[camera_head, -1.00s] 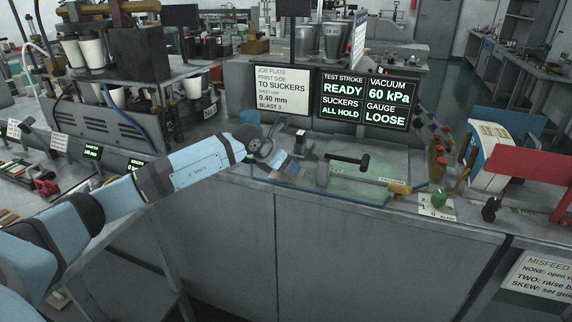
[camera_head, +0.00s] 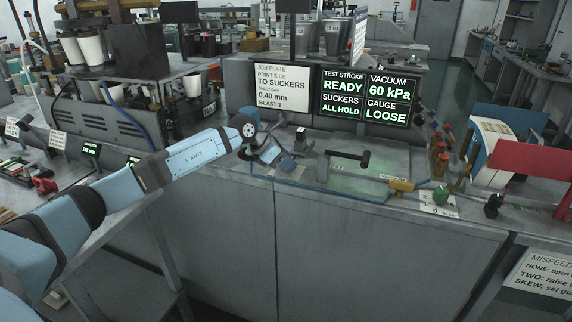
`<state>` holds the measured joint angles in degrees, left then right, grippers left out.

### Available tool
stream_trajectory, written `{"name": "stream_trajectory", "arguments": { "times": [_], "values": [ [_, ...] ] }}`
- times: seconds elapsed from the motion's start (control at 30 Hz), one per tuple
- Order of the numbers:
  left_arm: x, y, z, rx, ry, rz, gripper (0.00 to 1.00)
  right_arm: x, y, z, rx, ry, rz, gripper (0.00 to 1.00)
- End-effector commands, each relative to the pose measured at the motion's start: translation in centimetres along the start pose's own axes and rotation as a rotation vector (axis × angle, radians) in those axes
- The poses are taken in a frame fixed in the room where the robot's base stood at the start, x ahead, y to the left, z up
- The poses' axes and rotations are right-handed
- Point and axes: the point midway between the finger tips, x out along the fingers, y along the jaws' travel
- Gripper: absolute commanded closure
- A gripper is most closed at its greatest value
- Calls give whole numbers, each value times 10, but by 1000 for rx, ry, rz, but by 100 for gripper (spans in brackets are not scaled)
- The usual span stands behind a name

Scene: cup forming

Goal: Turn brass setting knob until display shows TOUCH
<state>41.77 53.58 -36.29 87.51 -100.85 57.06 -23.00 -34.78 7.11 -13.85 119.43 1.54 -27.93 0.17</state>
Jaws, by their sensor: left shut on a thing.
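The black display (camera_head: 368,98) at the back of the bench reads GAUGE LOOSE, along with READY, ALL HOLD and VACUUM 60 kPa. My left arm reaches in from the left. Its gripper (camera_head: 287,165) points down at the left end of the glass-edged bench plate. It is shut at the place of the brass setting knob, which my wrist and fingers hide. My right gripper is not in view.
A black-handled lever (camera_head: 350,157) stands just right of my gripper. A brass valve (camera_head: 399,185) marked VACUUM and a green knob (camera_head: 440,196) lie further right. The job plate sign (camera_head: 281,88) stands behind. A grey machine is on the left.

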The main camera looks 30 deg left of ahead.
Motion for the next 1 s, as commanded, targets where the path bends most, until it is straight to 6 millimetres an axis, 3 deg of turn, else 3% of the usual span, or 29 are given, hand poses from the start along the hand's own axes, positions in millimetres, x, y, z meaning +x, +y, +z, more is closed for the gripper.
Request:
{"name": "stream_trajectory", "arguments": {
  "times": [0.5, 1.0],
  "values": [
    [1, 1, -1, 232, 1, -231, 86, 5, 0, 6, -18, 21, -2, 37],
    [0, 1, 0, 274, 2, -274, 86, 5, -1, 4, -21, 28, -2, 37]
  ]
}}
